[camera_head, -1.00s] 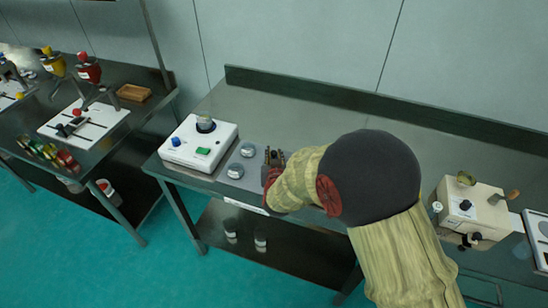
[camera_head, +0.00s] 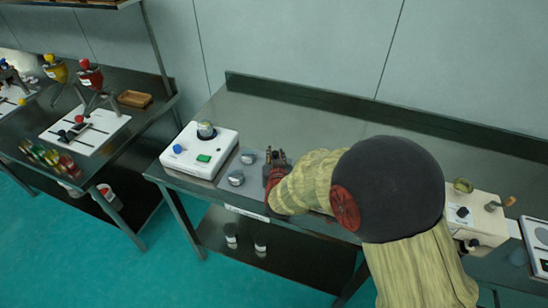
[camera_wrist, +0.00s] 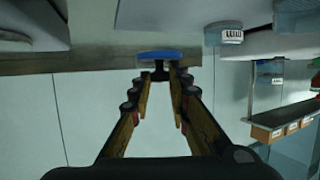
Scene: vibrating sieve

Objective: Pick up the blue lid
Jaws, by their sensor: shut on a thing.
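The blue lid (camera_wrist: 160,54) shows in the wrist view as a flat blue disc with a black knob (camera_wrist: 160,71). The knob is between the tips of my gripper (camera_wrist: 160,77), which is shut on it. In the head view my gripper (camera_head: 275,158) is over the steel table, just right of two small grey containers. The lid cannot be made out there.
Small grey containers (camera_head: 236,178) and (camera_head: 248,157) stand close to the left of my gripper. A white machine (camera_head: 200,150) with a blue knob and green button is further left. A cream machine (camera_head: 474,214) stands at the right. The table's back is clear.

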